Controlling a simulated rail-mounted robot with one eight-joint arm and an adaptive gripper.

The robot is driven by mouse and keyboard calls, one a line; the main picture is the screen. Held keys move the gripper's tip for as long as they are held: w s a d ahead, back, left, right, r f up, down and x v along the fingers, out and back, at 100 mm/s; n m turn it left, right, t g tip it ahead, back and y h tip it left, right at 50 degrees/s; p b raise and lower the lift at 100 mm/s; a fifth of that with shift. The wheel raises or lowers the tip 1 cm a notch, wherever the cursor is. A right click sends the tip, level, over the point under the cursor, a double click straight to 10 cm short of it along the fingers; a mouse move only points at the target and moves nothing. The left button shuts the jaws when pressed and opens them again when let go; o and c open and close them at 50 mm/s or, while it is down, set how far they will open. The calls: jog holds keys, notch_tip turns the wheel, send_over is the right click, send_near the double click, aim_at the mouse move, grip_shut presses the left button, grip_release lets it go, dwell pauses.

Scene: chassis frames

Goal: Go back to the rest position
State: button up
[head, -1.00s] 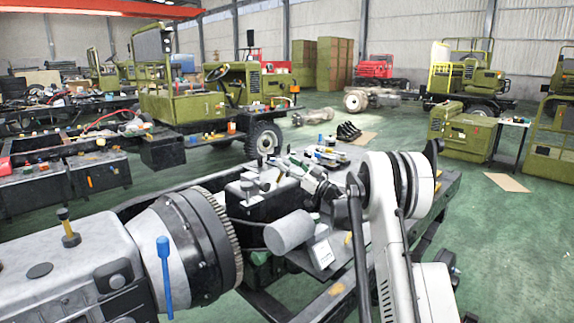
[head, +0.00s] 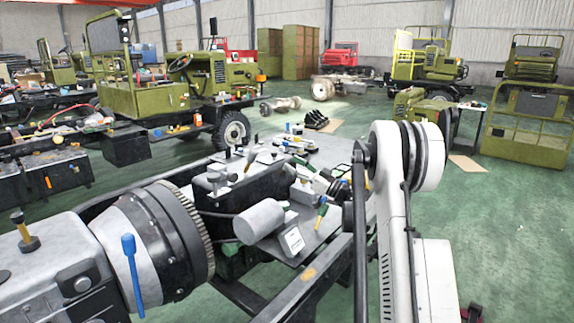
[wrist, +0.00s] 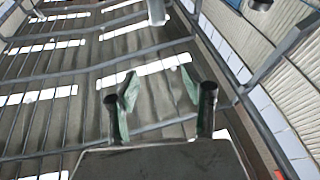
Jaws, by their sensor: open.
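In the wrist view my gripper (wrist: 160,100) has its two fingers apart, with an empty gap between them. It points up toward the roof beams and bright skylight strips, and no object is near the fingers. In the head view my white and black arm rises at the right, in front of the workbench. I cannot make out the gripper itself in the head view.
A large grey gearbox (head: 50,275) with a toothed ring stands at the lower left. The workbench (head: 330,150) behind it holds tools and parts. Green vehicles (head: 135,95) stand further back. Green floor (head: 520,240) is open at the right.

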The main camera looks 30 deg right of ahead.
dwell(0.6)
jog(key=s+a+r+m+g, duration=0.1)
jog(key=s+a+r+g, duration=0.1)
jog(key=a, duration=0.5)
jog(key=s+a+r+g+h+p, duration=0.1)
jog(key=a+r+g, duration=0.15)
jog(key=a, duration=0.55)
jog(key=s+a+r+m+g, duration=0.1)
jog(key=s+a+g, duration=0.1)
jog(key=a, duration=0.5)
jog(key=s+a+m+g+h, duration=0.2)
jog(key=s+a+g+h, duration=0.2)
jog(key=s+a, duration=0.75)
jog(key=s+f+m+h+p, duration=0.1)
jog(key=s+f+h, duration=0.2)
jog(key=s, duration=0.9)
jog(key=s+f+m+g+h+p, duration=0.1)
jog(key=s+f+m+h, duration=0.1)
jog(key=s, duration=1.1)
jog(key=shift+f+h, duration=0.7)
jog(key=shift+f, duration=0.15)
jog(key=shift+o, duration=0.8)
jog(key=shift+m+g, duration=0.25)
jog(key=shift+m, duration=0.05)
